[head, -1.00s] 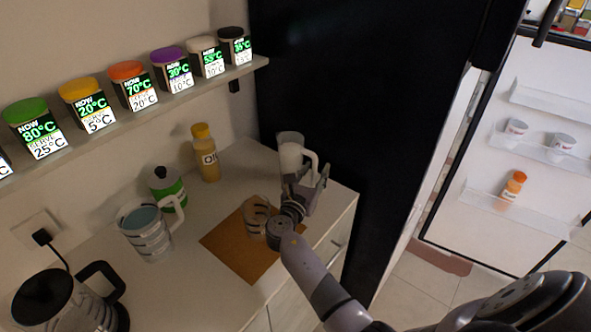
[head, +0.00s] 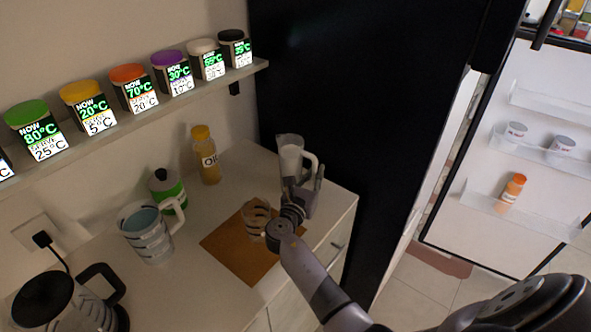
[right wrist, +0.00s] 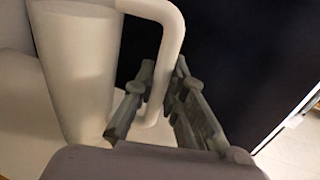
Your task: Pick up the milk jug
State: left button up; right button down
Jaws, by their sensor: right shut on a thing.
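The milk jug (head: 291,157) is a white jug with a loop handle, at the back right of the counter beside the black fridge side. In the right wrist view the jug (right wrist: 80,70) fills the left, and its handle (right wrist: 172,45) runs down between my fingers. My right gripper (head: 302,190) is at the jug's handle side and shut on the handle; its fingers (right wrist: 162,100) show on both sides of it. The jug looks upright. Whether its base touches the counter is hard to tell. My left gripper is not in view.
A glass cup (head: 256,217) stands on a brown board (head: 226,250) just left of my right wrist. An oil bottle (head: 206,160), a green canister (head: 166,188), a water pitcher (head: 146,235) and a kettle (head: 60,305) stand further left. A shelf of labelled jars (head: 136,92) runs above.

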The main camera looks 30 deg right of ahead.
dwell(0.3)
jog(key=shift+r, duration=0.15)
jog(key=shift+r, duration=0.1)
